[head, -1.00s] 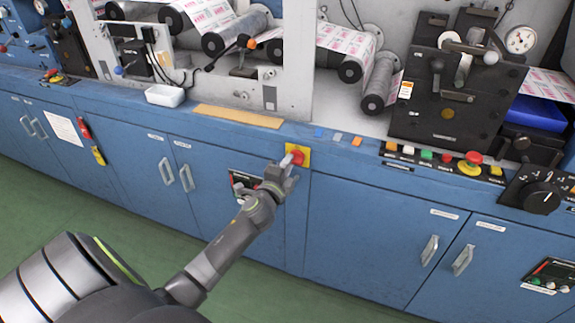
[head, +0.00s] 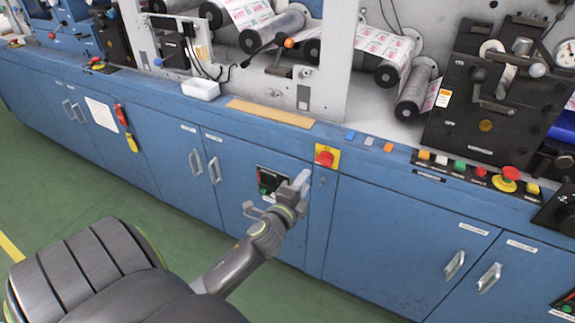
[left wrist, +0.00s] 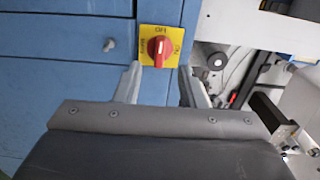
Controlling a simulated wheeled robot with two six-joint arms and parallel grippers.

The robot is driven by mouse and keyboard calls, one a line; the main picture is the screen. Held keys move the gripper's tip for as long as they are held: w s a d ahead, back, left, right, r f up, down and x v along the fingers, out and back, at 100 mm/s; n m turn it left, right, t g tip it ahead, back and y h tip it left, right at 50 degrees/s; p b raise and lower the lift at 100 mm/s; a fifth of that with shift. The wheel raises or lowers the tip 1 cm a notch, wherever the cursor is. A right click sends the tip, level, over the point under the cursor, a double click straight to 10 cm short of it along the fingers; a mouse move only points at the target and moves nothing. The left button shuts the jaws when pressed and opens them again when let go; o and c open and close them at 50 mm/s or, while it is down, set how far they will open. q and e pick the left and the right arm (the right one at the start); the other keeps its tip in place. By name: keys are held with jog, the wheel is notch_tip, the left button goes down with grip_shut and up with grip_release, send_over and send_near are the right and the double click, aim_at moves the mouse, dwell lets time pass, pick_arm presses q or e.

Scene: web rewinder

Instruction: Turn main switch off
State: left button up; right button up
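The main switch is a red rotary knob (head: 324,158) on a yellow plate (head: 334,167), on the blue cabinet front just below the ledge. In the left wrist view, the red knob (left wrist: 158,52) sits on the plate marked MAIN, OFF and ON. Its white mark lies up the picture, on the OFF label's side. My left gripper (head: 296,188) is below and left of the switch in the head view, apart from it. In the left wrist view, its two fingers (left wrist: 158,86) stand apart with nothing between them. My right gripper is not in view.
A black panel with small buttons (head: 268,184) is just behind and left of my left gripper. A row of push buttons (head: 462,168) with a red mushroom button (head: 511,174) runs along the ledge at right. A white tray (head: 201,90) stands on the ledge. Cabinet handles (head: 454,265) stick out.

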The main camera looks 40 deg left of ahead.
pick_arm(q)
jog(key=v, duration=0.9)
jog(key=shift+b, duration=0.35)
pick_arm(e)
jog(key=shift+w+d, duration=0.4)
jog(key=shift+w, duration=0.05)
pick_arm(q)
jog(key=shift+s, duration=0.1)
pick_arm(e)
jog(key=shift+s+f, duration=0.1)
